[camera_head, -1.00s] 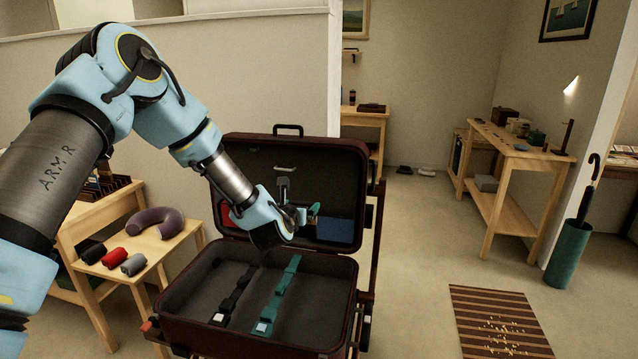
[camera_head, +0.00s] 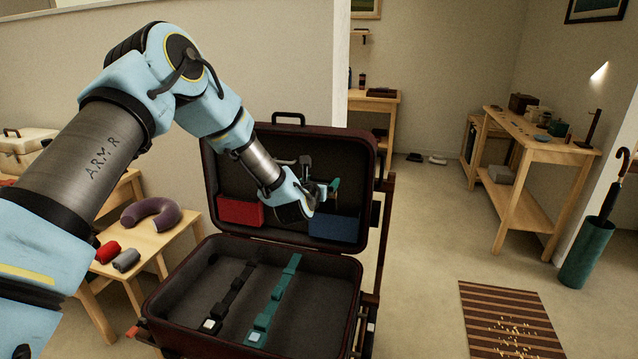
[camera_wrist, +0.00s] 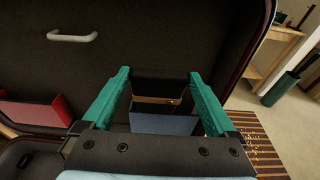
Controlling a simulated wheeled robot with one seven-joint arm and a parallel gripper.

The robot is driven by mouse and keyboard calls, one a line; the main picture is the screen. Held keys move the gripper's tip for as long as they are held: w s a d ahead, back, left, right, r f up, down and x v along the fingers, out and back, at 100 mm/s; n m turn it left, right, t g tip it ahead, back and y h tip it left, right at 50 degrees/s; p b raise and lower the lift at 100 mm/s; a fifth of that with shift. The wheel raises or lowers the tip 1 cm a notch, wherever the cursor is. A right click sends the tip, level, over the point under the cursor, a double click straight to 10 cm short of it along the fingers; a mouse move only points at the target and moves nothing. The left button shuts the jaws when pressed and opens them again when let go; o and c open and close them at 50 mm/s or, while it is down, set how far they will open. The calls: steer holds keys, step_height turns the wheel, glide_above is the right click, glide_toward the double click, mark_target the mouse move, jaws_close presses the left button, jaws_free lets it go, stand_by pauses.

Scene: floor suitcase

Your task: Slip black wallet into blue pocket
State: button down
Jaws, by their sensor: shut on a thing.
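The blue pocket (camera_head: 335,228) is on the inside of the open suitcase lid, at its lower right. My gripper (camera_head: 331,188) is in front of the lid, just above the blue pocket. In the wrist view, the green fingers of my gripper (camera_wrist: 160,76) are shut on the black wallet (camera_wrist: 158,84), which has a thin brownish edge. The wallet appears over the blue pocket (camera_wrist: 165,124); I cannot tell whether it touches or enters its mouth. In the head view I cannot make out the wallet behind my gripper.
A red pocket (camera_head: 240,211) is at the lid's lower left. The open suitcase (camera_head: 352,290) has black and teal straps in its base. A side table (camera_head: 160,240) at left holds a neck pillow (camera_head: 151,214) and small rolls.

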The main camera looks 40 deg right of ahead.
steer(key=x, duration=0.3)
steer(key=shift+d+f, duration=0.1)
steer(key=shift+f, duration=0.1)
step_height(320, 180, down, 5)
steer(key=b, duration=0.5)
steer(key=shift+w+d+r, duration=0.1)
steer(key=shift+w+r, duration=0.05)
steer(key=shift+r, duration=0.05)
jaws_free()
steer(key=b+v, duration=0.3)
steer(key=v, duration=0.7)
steer(key=shift+s+a, duration=0.25)
steer(key=shift+a, duration=0.1)
